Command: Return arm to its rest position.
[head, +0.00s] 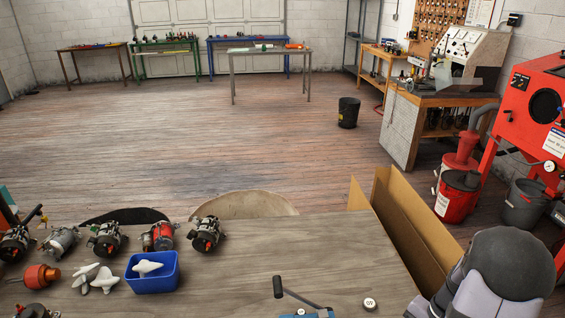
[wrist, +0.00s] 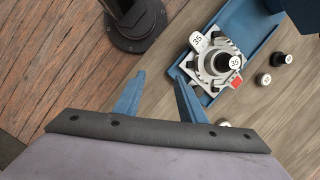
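My gripper (wrist: 160,80) shows in the wrist view with its two blue fingers spread apart. Nothing is between the fingers. Below them are the edge of the wooden bench and the plank floor. A metal part with round white tags reading 35 (wrist: 216,64) lies at the right fingertip's upper right, apparently on a blue holder (wrist: 245,35); I cannot tell the gap in height. In the head view part of my grey and black arm is at the bottom right, and the fingers are out of sight.
The bench (head: 300,250) holds several alternators (head: 206,234) and a blue bin (head: 152,284) at left, and a blue tool with a crank handle (head: 296,300) in front. An open cardboard box (head: 405,235) is at its right edge. Small tagged cylinders (wrist: 278,57) lie right of the metal part.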

